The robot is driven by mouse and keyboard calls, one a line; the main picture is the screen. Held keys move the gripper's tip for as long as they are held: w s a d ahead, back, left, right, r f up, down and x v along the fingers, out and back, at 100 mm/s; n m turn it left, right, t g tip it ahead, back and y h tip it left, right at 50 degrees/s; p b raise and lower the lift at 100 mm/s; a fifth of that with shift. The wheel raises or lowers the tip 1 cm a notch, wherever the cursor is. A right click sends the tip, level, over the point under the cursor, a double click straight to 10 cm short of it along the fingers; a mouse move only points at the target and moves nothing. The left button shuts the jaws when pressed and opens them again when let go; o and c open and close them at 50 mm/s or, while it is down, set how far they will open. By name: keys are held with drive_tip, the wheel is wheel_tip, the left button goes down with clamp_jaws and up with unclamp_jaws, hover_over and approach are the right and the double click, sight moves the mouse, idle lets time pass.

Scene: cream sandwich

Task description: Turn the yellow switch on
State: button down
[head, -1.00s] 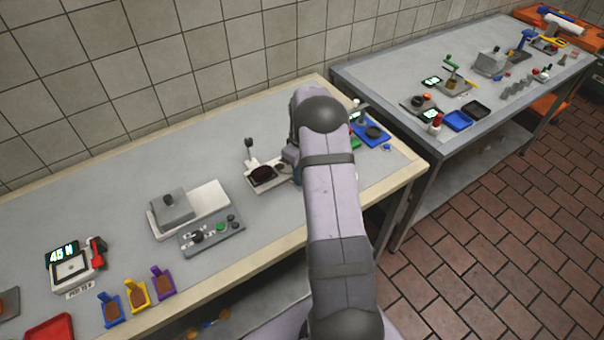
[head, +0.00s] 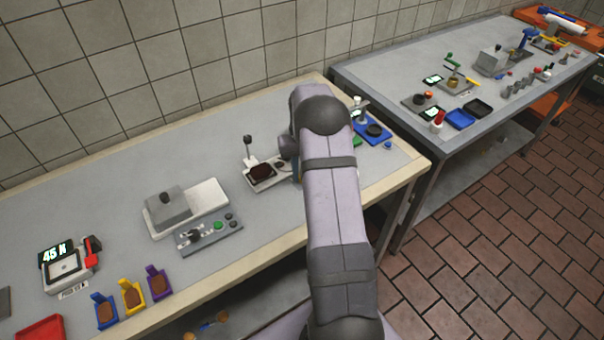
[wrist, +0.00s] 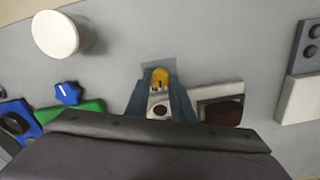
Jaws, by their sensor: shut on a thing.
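The yellow switch (wrist: 160,76) shows in the wrist view as a small rounded yellow knob on a grey plate. My gripper (wrist: 160,90) has its two blue-grey fingers on either side of it, shut on it. A pale part with a brown round spot (wrist: 160,111) shows between the fingers, just below the yellow knob. In the head view my own arm hides the switch and the fingertips.
In the wrist view, a white round object (wrist: 55,34) stands at upper left, a blue knob (wrist: 68,93) at left, and a pale device with a dark brown top (wrist: 222,108) right beside the fingers. In the head view, a grey button panel (head: 209,234) lies left of my arm.

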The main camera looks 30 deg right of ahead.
drive_tip(key=shift+m+b, duration=0.4)
drive_tip(key=shift+m, duration=1.8)
drive_tip(key=shift+r, duration=0.1)
drive_tip(key=c, duration=1.5)
unclamp_jaws()
drive_tip(key=shift+c, duration=0.2)
drive_tip(key=shift+r+b, duration=1.15)
drive_tip(key=shift+r, duration=2.5)
